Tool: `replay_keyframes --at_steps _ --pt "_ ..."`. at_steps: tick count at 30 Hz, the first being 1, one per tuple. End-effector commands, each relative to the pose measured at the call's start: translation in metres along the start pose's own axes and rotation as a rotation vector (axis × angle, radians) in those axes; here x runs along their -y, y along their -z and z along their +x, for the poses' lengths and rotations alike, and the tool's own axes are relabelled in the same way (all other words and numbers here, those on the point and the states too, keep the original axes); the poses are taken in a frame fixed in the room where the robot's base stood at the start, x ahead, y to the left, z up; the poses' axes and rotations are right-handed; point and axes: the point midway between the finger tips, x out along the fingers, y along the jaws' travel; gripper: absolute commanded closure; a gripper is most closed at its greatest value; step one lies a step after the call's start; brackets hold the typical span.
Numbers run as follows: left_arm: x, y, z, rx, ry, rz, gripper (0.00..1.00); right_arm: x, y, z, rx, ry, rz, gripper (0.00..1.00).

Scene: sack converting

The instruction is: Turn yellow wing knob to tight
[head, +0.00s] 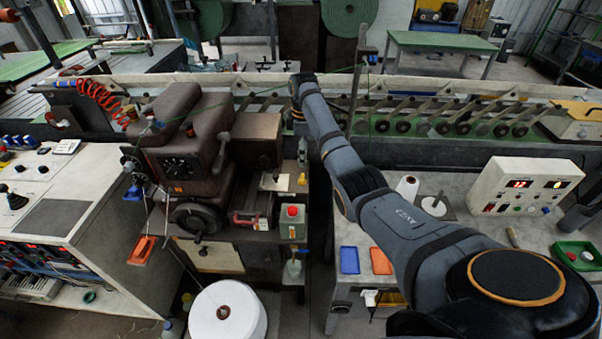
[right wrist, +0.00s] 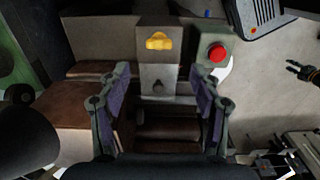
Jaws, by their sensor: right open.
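The yellow wing knob (right wrist: 158,41) sits on a grey-brown block of the machine in the right wrist view, with its wings lying across the picture. It shows small in the head view (head: 302,179), at the right side of the brown machine. My right gripper (right wrist: 158,72) is open and empty. Its two fingers stand apart, and the knob appears beyond the fingertips, roughly centred between them. In the head view the right gripper (head: 302,150) is small and partly hidden by its own arm, just above the knob. My left gripper is not seen in the head view.
A green box with a red button (right wrist: 217,54) is right beside the knob; it also shows in the head view (head: 292,211). A small grey lever or stud (right wrist: 158,86) is near the knob. A white roll (head: 227,312) stands below. A side table holds blue (head: 349,260) and orange trays.

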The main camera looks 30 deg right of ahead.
Motion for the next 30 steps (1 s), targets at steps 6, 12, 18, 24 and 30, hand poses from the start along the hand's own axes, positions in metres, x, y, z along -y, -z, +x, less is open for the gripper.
replay_keyframes --at_steps 6,12,18,24,30 --pt "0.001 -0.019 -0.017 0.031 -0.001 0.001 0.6 0.002 0.0 0.04 0.003 0.007 0.001 0.36" --pt "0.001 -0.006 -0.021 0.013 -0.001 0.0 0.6 0.002 0.0 0.08 0.002 0.003 0.001 0.36" --pt "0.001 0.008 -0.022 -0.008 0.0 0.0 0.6 0.001 0.0 0.098 0.001 0.0 0.001 0.36" --pt "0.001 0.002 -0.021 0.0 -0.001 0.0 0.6 0.001 0.0 0.1 0.001 -0.001 0.001 0.36" --pt "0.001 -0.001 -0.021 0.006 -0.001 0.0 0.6 0.001 0.0 0.1 0.001 -0.001 0.001 0.55"
